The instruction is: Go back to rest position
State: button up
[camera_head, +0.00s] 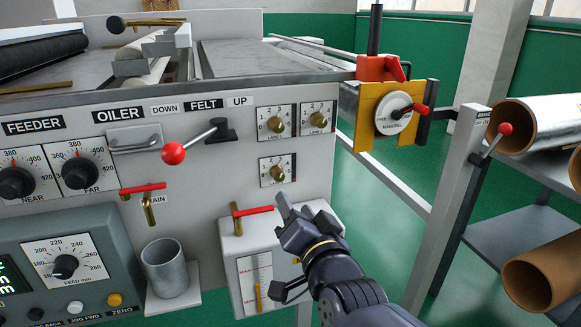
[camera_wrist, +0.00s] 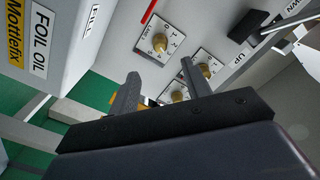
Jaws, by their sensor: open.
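My gripper (camera_head: 296,226) is in front of the machine's lower right side in the head view, just right of a red-handled valve (camera_head: 252,211) on the oil box. In the wrist view my gripper (camera_wrist: 158,90) has its two fingers apart, with nothing between them. Behind the fingers are dials with brass knobs (camera_wrist: 160,43) on the machine's pale panel. My arm comes in from the bottom right of the head view. Whether the gripper touches the valve or box cannot be told.
A grey box labelled FOIL OIL (camera_wrist: 45,30) is close on the left in the wrist view. A lever with a red ball (camera_head: 173,153), a metal cup (camera_head: 165,267), a grey post (camera_head: 452,200) and a shelf with rolls (camera_head: 545,275) surround the arm. Green floor shows between machine and post.

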aim_at(279, 178)
jog(key=b+x, duration=0.1)
jog(key=x, duration=0.9)
jog(key=shift+w+f+b, duration=0.1)
jog(key=shift+w+b, duration=0.05)
jog(key=shift+b, duration=0.2)
